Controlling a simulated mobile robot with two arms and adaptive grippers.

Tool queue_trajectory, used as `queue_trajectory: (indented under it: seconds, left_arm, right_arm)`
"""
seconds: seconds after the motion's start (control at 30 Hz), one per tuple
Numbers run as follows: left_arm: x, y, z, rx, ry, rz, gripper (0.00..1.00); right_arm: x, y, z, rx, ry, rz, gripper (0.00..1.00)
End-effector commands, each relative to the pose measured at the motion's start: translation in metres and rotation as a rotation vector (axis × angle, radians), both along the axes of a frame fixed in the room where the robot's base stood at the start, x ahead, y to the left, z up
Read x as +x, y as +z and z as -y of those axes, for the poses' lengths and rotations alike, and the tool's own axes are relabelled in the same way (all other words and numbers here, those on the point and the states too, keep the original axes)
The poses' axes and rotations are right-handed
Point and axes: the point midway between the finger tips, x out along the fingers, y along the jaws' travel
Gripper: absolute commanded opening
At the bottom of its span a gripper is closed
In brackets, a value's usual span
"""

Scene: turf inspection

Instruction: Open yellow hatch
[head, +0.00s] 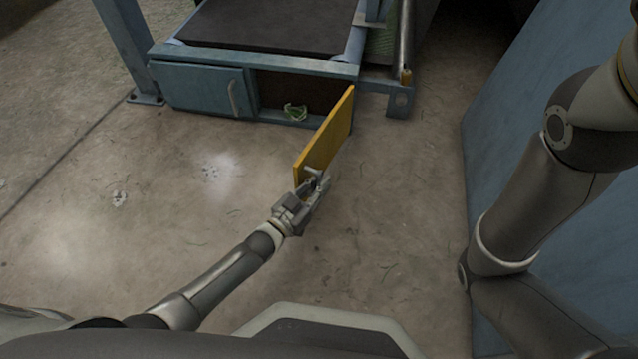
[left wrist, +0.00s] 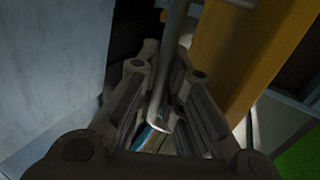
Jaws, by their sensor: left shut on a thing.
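The yellow hatch (head: 324,138) stands swung out from the low blue cabinet, its far edge at the right side of the opening and its free edge toward me. My left gripper (head: 312,186) is at the hatch's near end, shut on its grey handle. In the left wrist view the handle bar (left wrist: 168,70) runs down between the fingers, with the yellow hatch (left wrist: 240,50) close on the right. My right arm shows at the right edge, but its gripper is out of view.
The open compartment (head: 275,90) is dark inside, with a green and white item (head: 295,112) near its front. A closed blue door (head: 200,88) with a handle is to its left. A large blue panel (head: 505,95) stands on the right. Concrete floor (head: 210,190) around the hatch is clear.

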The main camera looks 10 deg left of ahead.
Motion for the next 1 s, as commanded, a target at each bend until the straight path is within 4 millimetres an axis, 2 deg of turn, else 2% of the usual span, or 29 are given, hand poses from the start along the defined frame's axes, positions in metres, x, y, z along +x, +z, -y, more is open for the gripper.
queue_trajectory:
  seconds: [0.03, 0.07, 0.1, 0.4, 0.53, 1.0]
  left_arm:
    - [0.001, 0.001, 0.000, -0.001, 0.000, 0.002, 0.00]
    - [0.001, 0.001, 0.000, -0.001, 0.000, 0.002, 0.13]
    - [0.001, 0.001, 0.000, -0.001, 0.000, 0.002, 0.18]
    - [0.000, 0.000, 0.000, 0.000, 0.000, 0.001, 0.19]
    - [-0.006, 0.000, -0.004, 0.000, 0.001, 0.000, 0.19]
    - [-0.084, 0.000, -0.048, 0.000, 0.000, -0.001, 0.19]
  right_arm:
    - [0.000, 0.000, 0.000, 0.000, 0.000, 0.000, 0.00]
    - [0.000, 0.000, 0.000, 0.000, 0.000, 0.000, 0.00]
    - [0.000, 0.000, 0.000, 0.000, 0.000, 0.000, 0.00]
    - [0.001, 0.000, 0.001, 0.003, 0.001, -0.003, 0.00]
    - [0.001, 0.000, 0.001, 0.003, 0.001, -0.003, 0.00]
    - [0.000, 0.000, 0.000, 0.001, 0.000, 0.000, 0.00]
